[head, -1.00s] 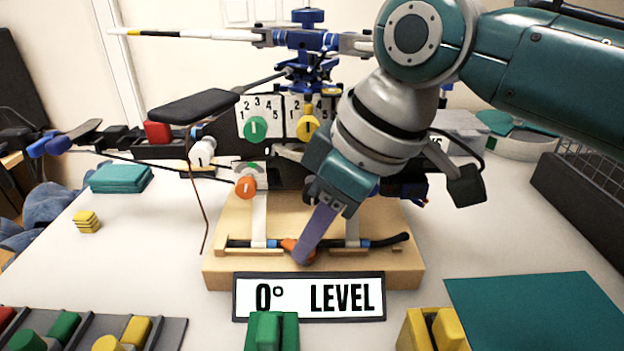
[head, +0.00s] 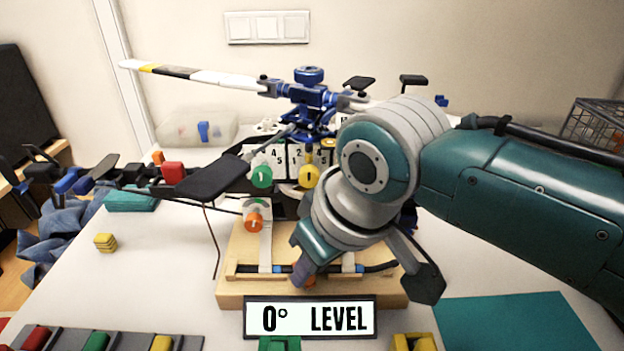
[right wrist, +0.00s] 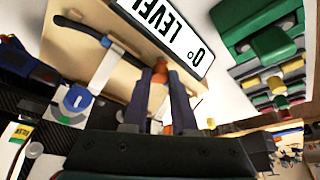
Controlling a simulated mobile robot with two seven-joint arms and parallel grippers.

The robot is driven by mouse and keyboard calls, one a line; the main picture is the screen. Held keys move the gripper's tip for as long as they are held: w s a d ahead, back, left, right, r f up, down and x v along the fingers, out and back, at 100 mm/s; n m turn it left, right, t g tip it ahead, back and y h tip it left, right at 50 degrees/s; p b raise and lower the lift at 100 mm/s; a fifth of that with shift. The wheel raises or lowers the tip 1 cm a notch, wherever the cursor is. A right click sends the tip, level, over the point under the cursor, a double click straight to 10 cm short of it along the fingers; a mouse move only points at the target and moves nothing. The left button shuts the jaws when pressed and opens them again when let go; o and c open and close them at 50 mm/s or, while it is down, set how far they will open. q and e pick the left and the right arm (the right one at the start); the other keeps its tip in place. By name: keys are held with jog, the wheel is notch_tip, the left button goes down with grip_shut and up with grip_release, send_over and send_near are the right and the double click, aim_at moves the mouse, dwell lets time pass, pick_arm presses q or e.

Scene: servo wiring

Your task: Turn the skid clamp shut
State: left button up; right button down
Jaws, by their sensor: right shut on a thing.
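The orange skid clamp (head: 310,281) sits at the front skid on the wooden stand (head: 350,292), mostly hidden behind my gripper in the head view. My right gripper (head: 302,278) comes down onto it from above. In the right wrist view, the orange clamp (right wrist: 160,72) shows between the two purple fingers (right wrist: 158,92), and they are shut on it. The black skid tube (head: 375,267) lies along the stand beside it. I cannot tell the clamp's exact turn angle. My left gripper is in neither view.
A "0° LEVEL" sign (head: 310,318) stands close in front of the stand. The model helicopter (head: 308,95) rises behind, with numbered dials and an orange knob (head: 253,222). A teal mat (head: 515,325) lies at right; coloured blocks line the front left.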

jog(key=m+p, duration=0.2)
jog(key=shift+s+a+r+m+t+h, duration=0.1)
jog(key=shift+a+r+m+t+h, duration=0.1)
jog(key=shift+m+t+h, duration=0.15)
jog(key=shift+f+m+h+p, duration=0.2)
jog(key=shift+m+h+p, duration=0.25)
jog(key=shift+m, duration=1)
jog(key=shift+t, duration=0.25)
jog(key=c, duration=0.7)
grip_release()
jog(key=a+p+v, duration=0.1)
jog(key=p+v, duration=0.4)
jog(key=v, duration=0.4)
jog(key=shift+d+r, duration=0.4)
jog(key=shift+r, duration=0.05)
